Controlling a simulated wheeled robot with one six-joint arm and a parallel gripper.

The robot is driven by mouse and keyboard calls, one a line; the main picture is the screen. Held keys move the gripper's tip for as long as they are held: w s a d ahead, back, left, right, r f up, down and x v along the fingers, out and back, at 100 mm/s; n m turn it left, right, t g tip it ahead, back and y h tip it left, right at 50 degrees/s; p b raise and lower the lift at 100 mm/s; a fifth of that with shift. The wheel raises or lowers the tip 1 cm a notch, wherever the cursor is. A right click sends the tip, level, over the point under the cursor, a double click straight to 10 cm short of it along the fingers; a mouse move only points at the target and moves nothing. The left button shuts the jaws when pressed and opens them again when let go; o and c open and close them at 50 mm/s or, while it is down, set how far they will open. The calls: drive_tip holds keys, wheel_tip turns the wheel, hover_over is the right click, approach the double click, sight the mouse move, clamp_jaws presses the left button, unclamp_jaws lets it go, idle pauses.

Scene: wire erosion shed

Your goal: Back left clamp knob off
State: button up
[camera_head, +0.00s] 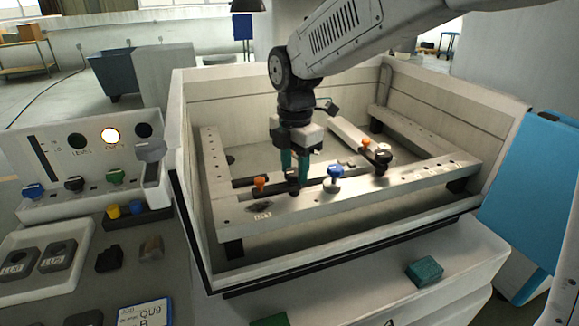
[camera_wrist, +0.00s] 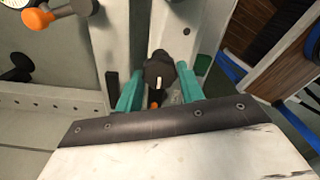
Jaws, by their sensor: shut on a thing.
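My gripper (camera_head: 294,178) is over the near bar of the metal frame (camera_head: 400,178) inside the open tank. Its two teal fingers are shut on a black knob (camera_head: 293,174), partly hidden by the fingers. In the wrist view, the black knob (camera_wrist: 159,74) with a white mark sits between the fingertips (camera_wrist: 161,72). An orange knob (camera_head: 259,183) stands left of the gripper and a blue knob (camera_head: 334,172) right of it. Another black knob (camera_head: 382,153) and a second orange knob (camera_head: 366,142) are farther right. Whether the held knob is still seated on its stud cannot be told.
The tank walls (camera_head: 215,88) rise around the frame. A control panel (camera_head: 85,165) with knobs and a lit lamp is at left. A grey tray (camera_head: 82,240) with dark blocks lies below it. A green block (camera_head: 425,270) sits on the front ledge.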

sight(295, 172)
drive_tip(key=shift+s+f, duration=0.2)
drive_tip(key=shift+s, duration=0.05)
drive_tip(key=o, duration=1)
drive_tip(key=shift+r, duration=0.1)
drive_tip(key=shift+r, duration=0.1)
drive_tip(key=shift+w+d+r, duration=0.1)
drive_tip(key=shift+r, duration=0.1)
wheel_tip(295, 172, up, 7)
drive_tip(key=shift+r, duration=0.15)
